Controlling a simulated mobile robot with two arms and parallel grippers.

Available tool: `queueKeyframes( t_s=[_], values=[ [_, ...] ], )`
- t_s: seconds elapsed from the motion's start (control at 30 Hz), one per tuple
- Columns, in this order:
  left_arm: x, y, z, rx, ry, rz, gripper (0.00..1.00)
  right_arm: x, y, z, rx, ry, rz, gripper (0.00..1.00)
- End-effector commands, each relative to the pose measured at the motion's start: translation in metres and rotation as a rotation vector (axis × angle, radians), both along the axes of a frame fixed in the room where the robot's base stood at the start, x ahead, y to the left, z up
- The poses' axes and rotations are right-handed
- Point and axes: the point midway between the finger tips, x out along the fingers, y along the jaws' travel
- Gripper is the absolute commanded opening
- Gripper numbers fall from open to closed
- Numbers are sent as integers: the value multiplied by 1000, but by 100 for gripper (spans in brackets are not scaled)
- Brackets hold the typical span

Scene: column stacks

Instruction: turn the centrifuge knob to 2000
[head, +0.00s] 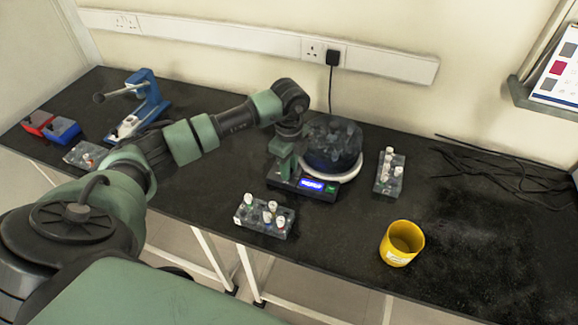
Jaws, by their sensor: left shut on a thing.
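The centrifuge (347,178) stands in the middle of the dark bench, with a dark see-through dome over a white round rim. Its front panel has a lit blue display (311,184); the digits are too small to read. My left arm reaches in from the left. My left gripper (281,172) points down at the left end of the front panel and is shut on the centrifuge knob there. The gripper hides the knob, so its pointer and scale cannot be seen. My right gripper is not in view.
Tube racks with white-capped tubes stand in front of the centrifuge (264,218) and to its right (391,175). A yellow cup (401,243) stands near the front edge. Black cables (500,170) lie at the right. A blue press-like device (147,98) stands back left.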

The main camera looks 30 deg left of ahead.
Motion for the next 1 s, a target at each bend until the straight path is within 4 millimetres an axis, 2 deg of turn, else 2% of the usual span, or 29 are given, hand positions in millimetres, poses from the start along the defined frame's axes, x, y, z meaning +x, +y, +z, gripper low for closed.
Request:
queueKeyframes(
  t_s=[0.43, 0.47, 0.5, 0.53, 0.83, 1.0],
  values=[
    [2, 1, 2, 1, -7, 11, 0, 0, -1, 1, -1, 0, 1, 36],
    [2, 1, 2, 1, -7, 11, 31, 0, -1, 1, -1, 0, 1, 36],
    [2, 1, 2, 1, -6, 11, 42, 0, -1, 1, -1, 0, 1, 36],
    [2, 1, 2, 1, -6, 11, 44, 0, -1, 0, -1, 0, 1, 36],
    [1, 0, 2, 0, -3, 9, 44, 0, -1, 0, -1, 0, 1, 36],
    [2, 1, 18, 1, -6, 9, 44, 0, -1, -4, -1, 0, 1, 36]
  ],
)
